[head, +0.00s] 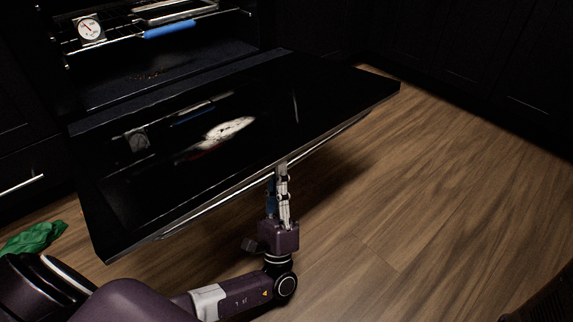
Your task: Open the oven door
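The black oven door (330,92) is folded down and hangs open, nearly flat, in front of the oven cavity (150,75). A thin pale handle bar (215,202) runs beneath its outer edge. My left gripper (281,170) points up at that edge from below, near the middle of the handle. Its fingertips reach the handle and are partly hidden by the door edge. The fingers show side-on, so whether they close around the bar is unclear. My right gripper is out of view.
Inside the oven are a round dial thermometer (90,30) and a rack with a blue front piece (170,29). A green cloth (34,238) lies on the wooden floor at left. Floor (440,200) to the right is clear. Dark cabinets (470,50) stand behind.

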